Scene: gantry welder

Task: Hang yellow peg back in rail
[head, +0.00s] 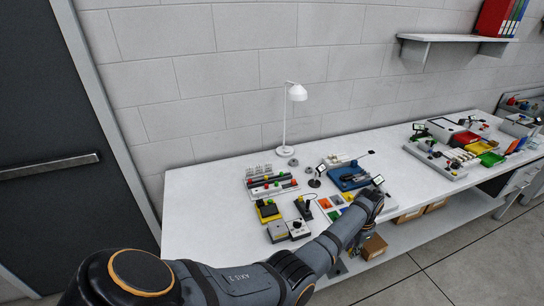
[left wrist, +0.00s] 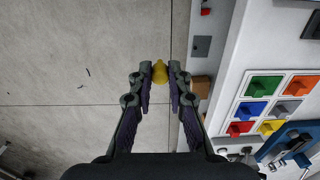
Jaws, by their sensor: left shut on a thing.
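In the left wrist view, my left gripper (left wrist: 159,90) is shut on a yellow peg (left wrist: 159,71), held between the fingertips. The gripper points down over the floor, just off the table's front edge. In the head view my left arm reaches across to the front of the table, and the peg and fingertips cannot be made out there. A long strip with coloured knobs (head: 272,184) lies at the table's back left; I cannot tell whether it is the rail. My right gripper is not in view.
The white table (head: 215,205) carries control boxes (head: 290,230), a blue device (head: 350,176) and a lamp (head: 285,120). A panel of coloured blocks (left wrist: 270,104) lies near the front edge. Cardboard boxes (head: 373,246) stand on the lower shelf. The table's left end is clear.

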